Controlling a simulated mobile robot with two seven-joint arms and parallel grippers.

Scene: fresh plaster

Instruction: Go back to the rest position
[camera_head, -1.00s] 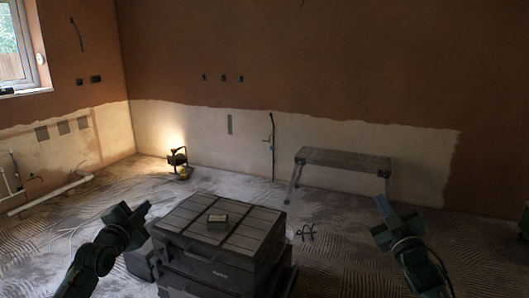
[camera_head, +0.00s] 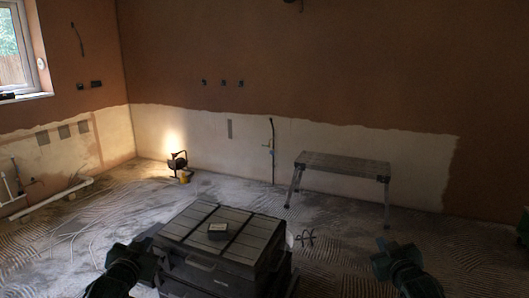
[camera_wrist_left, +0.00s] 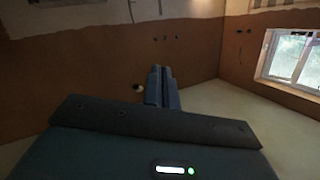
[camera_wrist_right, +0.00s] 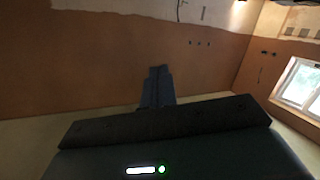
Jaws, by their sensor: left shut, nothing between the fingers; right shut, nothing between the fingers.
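My left gripper (camera_head: 148,243) is low in the head view, just left of the dark toolbox stack, and holds nothing. In the left wrist view its two fingers (camera_wrist_left: 161,85) lie together. My right gripper (camera_head: 382,247) is low at the right of the head view, over open floor and clear of the stack. In the right wrist view its fingers (camera_wrist_right: 157,87) are also together and empty. Both grippers point away from me, and both wrist views look towards the wall and window.
The dark toolbox stack (camera_head: 232,225) stands between my arms, with a small box (camera_head: 217,231) on its lid. A work platform (camera_head: 342,166) stands near the back wall. A lit work lamp (camera_head: 178,164) is on the floor at the back left. White pipes (camera_head: 52,198) lie at left.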

